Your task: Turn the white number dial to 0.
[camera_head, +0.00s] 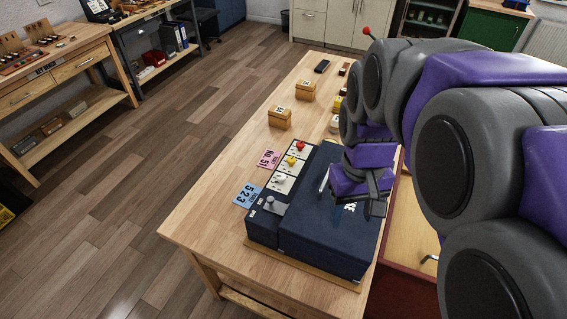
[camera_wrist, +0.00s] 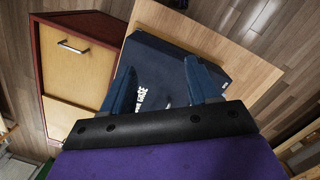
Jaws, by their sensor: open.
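A dark blue case (camera_head: 330,228) sits on the wooden table. Along its left side runs a strip of pale panels with a red knob (camera_head: 301,146), a yellow knob (camera_head: 291,161), a small white plate (camera_head: 281,183) and a grey-white knob (camera_head: 275,206). I cannot tell which part is the white number dial, nor read any dial setting. My gripper (camera_head: 372,211) is above the right part of the case, right of the panels. In the wrist view my gripper (camera_wrist: 164,82) is open and empty over the case's dark top (camera_wrist: 165,62); no dial shows there.
A blue card (camera_head: 247,195) reading 523 and a pink card (camera_head: 268,159) lie left of the case. A wooden drawer unit (camera_wrist: 75,60) is beside the table. The table's front left is clear.

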